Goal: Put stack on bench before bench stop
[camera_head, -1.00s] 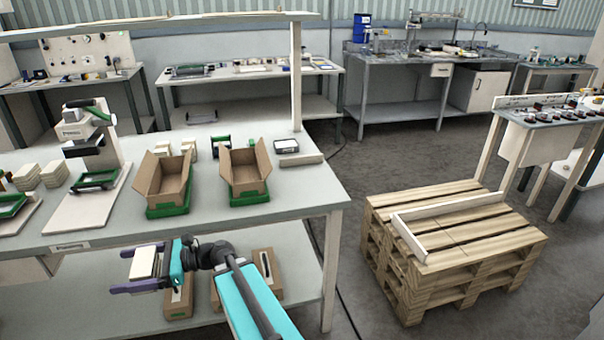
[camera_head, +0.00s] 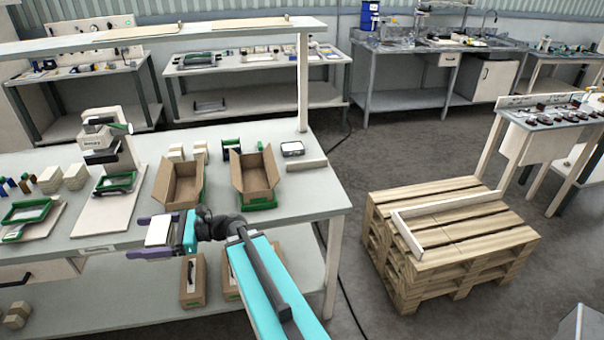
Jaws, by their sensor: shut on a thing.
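My gripper (camera_head: 156,234) has purple fingers and is shut on a small pale stack (camera_head: 158,231), held level at the bench's front edge. Its fingers hide part of the stack, so single layers cannot be told apart. The bench (camera_head: 285,205) is a long grey worktop.
Two open cartons (camera_head: 180,184) (camera_head: 254,174) in green holders stand on the bench, with a press (camera_head: 107,145) on the left. Front right worktop is clear. A shelf post (camera_head: 303,85) rises at the right. A wooden pallet (camera_head: 455,240) with an L-shaped fence stands right.

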